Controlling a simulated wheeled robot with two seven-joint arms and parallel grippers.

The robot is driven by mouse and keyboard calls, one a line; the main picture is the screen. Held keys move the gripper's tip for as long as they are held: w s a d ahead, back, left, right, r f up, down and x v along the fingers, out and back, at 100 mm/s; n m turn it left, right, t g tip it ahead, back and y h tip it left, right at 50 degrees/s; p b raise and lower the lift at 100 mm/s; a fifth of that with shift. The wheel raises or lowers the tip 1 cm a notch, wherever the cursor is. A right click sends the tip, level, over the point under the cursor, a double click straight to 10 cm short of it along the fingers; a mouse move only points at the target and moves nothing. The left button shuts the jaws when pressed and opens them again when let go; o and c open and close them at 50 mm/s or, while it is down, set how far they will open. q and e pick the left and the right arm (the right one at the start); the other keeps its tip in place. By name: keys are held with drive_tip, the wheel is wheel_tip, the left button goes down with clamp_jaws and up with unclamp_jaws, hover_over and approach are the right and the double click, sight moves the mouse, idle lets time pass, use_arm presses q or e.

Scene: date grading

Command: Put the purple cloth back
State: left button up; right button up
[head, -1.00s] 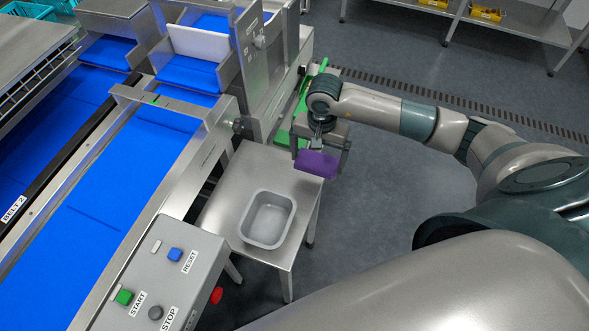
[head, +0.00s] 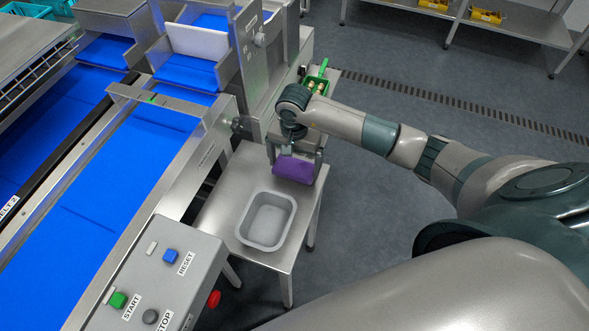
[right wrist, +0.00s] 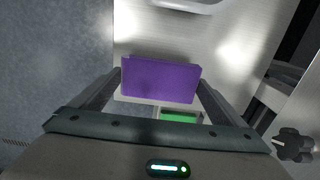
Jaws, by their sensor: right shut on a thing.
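The purple cloth (head: 294,169) is held by my right gripper (head: 296,160) over the far part of the small steel table (head: 232,196). In the right wrist view the folded cloth (right wrist: 160,80) sits flat between the two fingers of the right gripper (right wrist: 160,88), which are shut on it. I cannot tell whether the cloth touches the table. A grey tub (head: 267,220) stands on the table, nearer than the cloth and apart from it. My left gripper is not in view.
A green tray (head: 317,82) with small items sits beyond my right wrist. The blue belt (head: 115,165) and control box (head: 160,280) with buttons lie left of the table. Open floor (head: 380,200) lies to the right.

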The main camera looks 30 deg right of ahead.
sight(295, 167)
drive_tip(key=shift+f+b, duration=0.35)
drive_tip(key=shift+f, duration=1)
drive_tip(key=shift+f, duration=0.1)
drive_tip(key=shift+f, duration=0.1)
drive_tip(key=o, duration=0.7)
drive_tip(key=shift+c, duration=0.2)
drive_tip(key=shift+r, duration=0.2)
drive_tip(key=shift+r, duration=0.25)
wheel_tip(295, 167, up, 12)
drive_tip(key=p, duration=0.5)
drive_tip(key=shift+f, duration=0.25)
